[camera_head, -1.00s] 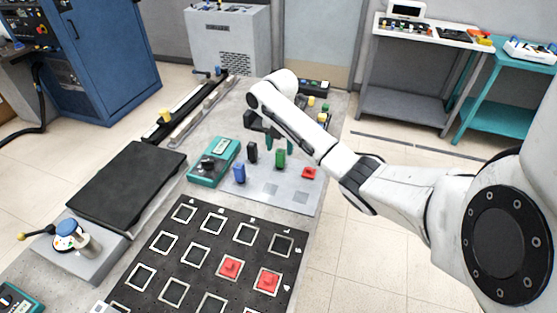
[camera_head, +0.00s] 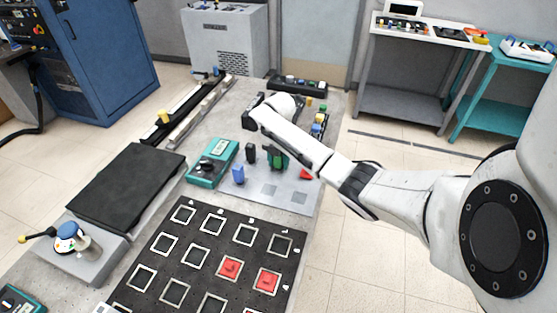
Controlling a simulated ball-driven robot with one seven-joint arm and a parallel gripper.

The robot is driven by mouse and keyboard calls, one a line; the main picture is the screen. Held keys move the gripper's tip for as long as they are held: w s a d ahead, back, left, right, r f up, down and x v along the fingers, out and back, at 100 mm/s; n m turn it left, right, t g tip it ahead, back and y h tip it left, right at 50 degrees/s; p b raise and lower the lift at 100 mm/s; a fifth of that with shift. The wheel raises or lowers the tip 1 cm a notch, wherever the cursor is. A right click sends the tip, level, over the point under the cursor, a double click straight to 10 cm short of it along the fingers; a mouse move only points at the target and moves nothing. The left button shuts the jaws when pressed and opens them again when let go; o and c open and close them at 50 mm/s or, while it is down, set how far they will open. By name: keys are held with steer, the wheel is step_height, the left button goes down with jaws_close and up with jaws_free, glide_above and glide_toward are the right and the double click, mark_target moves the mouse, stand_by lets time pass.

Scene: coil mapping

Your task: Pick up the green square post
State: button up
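The green square post (camera_head: 278,159) stands on the light grey plate (camera_head: 261,195), partly hidden by my gripper. My gripper (camera_head: 277,156) is down at the post, its dark fingers around the post's upper part. The view is too small to tell whether the fingers are closed on it or still apart. The post looks upright, and I cannot see any lift off the plate.
A black post (camera_head: 251,152) and a blue post (camera_head: 238,175) stand left of the green one. A teal meter (camera_head: 212,163) lies further left. The black grid board (camera_head: 213,255) is in front.

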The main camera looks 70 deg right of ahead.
steer(key=c, duration=0.7)
steer(key=shift+c, duration=0.3)
steer(key=shift+r, duration=0.2)
steer(key=shift+r, duration=0.2)
step_height(320, 180, up, 2)
steer(key=shift+w+r+b, duration=0.1)
steer(key=shift+r+b, duration=0.1)
steer(key=shift+b, duration=0.35)
steer(key=s+a+r+p, duration=0.7)
steer(key=s+a+r, duration=0.2)
steer(key=s+r, duration=0.1)
steer(key=shift+a+p, duration=0.3)
steer(key=shift+a, duration=0.1)
